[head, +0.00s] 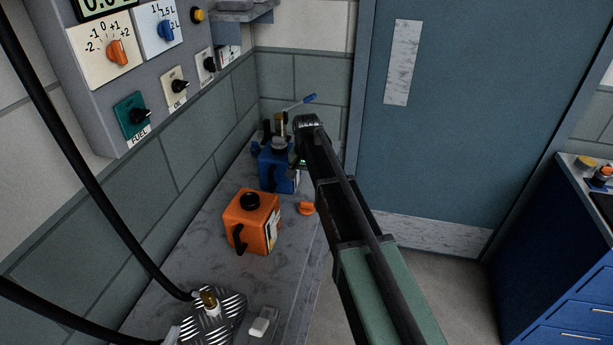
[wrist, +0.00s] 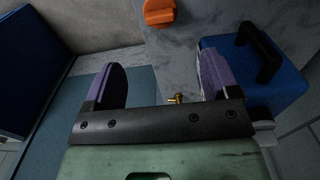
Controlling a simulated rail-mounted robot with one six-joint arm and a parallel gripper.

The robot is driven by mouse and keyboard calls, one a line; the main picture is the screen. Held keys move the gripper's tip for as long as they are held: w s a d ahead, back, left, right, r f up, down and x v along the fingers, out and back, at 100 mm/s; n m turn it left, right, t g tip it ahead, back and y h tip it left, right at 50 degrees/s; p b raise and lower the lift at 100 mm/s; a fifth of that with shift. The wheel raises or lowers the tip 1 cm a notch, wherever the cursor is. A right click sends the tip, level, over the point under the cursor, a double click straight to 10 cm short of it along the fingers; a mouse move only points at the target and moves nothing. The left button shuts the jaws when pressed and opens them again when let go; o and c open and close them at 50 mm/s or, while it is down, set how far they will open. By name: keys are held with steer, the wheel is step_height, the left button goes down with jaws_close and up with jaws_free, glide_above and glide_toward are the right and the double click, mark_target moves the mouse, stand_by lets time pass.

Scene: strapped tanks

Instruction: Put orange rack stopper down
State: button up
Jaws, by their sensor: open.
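The orange stopper (head: 306,208) lies on the grey marbled bench (head: 190,258), near its right edge and just right of the orange tank. It also shows at the top of the wrist view (wrist: 160,12), beyond my fingertips and touching neither finger. My gripper (wrist: 160,78) is open, with its two purple-padded fingers apart and nothing held between them. In the head view my arm reaches over the bench edge beside the blue tank and hides most of the gripper.
An orange tank (head: 252,222) with a black cap stands on the bench. A blue tank (head: 277,168) stands behind it, close to my right finger in the wrist view (wrist: 262,75). A control panel (head: 150,60) is on the left wall. Open floor lies right of the bench.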

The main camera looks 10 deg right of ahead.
steer(key=s+n, duration=0.5)
steer(key=s, duration=2.2)
steer(key=shift+s+r, duration=0.25)
steer(key=shift+s, duration=0.05)
